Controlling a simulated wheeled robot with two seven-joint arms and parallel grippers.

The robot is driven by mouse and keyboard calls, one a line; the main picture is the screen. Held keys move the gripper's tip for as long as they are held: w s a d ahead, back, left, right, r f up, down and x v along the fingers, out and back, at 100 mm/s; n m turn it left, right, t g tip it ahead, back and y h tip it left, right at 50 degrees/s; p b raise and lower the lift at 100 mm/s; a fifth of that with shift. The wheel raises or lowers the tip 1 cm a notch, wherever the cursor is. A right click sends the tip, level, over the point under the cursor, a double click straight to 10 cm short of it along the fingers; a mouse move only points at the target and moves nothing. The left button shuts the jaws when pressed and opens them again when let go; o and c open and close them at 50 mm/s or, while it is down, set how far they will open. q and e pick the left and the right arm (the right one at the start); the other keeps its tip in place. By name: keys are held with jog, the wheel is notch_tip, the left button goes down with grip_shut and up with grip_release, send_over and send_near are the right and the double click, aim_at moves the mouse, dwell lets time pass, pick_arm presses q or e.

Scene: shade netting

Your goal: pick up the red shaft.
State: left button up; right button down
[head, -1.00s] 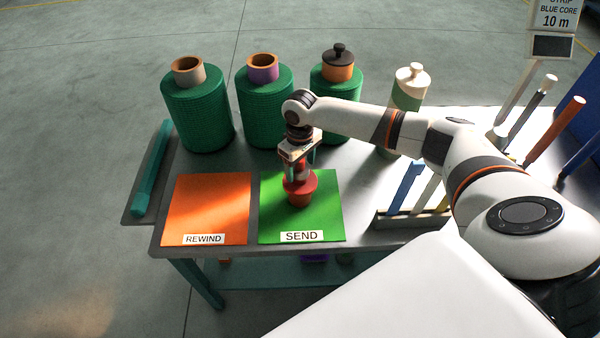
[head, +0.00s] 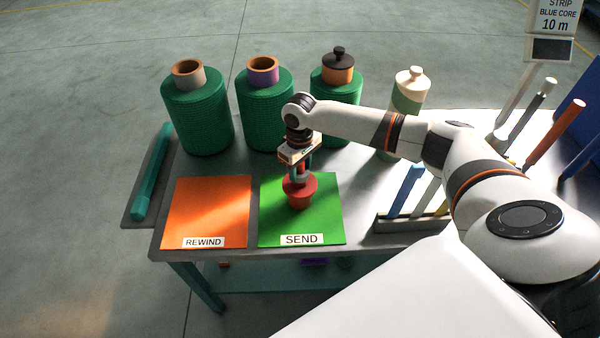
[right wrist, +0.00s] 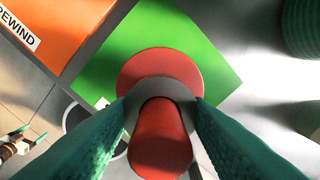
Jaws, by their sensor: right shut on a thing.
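A long red shaft (head: 555,134) leans in a row of shafts at the right of the bench, clear of both grippers. A red flanged piece (head: 300,190) with a grey collar is over the green SEND mat (head: 268,220). My right gripper (head: 302,172) is shut on the knob of this piece. In the right wrist view the teal fingers press both sides of the red knob (right wrist: 160,140), above the grey collar and wide red flange (right wrist: 140,62). Whether the flanged piece touches the mat is hard to tell. My left gripper (right wrist: 30,137) shows small in that view, fingers apart and empty.
Green net rolls (head: 197,120) stand along the back of the bench. An orange REWIND mat (head: 207,208) lies left of the green one. A rack (head: 400,222) with blue and pale shafts stands right of the mats. A teal bar (head: 152,172) lies at the left edge.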

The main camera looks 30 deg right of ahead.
notch_tip(320, 180, up, 10)
jog(key=shift+w+r+b, duration=0.1)
jog(key=shift+b, duration=0.55)
jog(key=s+a+r+m, duration=0.2)
jog(key=s+a+r, duration=0.1)
jog(key=s+a, duration=1)
jog(key=shift+s+a+m, duration=0.2)
jog(key=shift+s+m, duration=0.1)
jog(key=shift+s, duration=0.7)
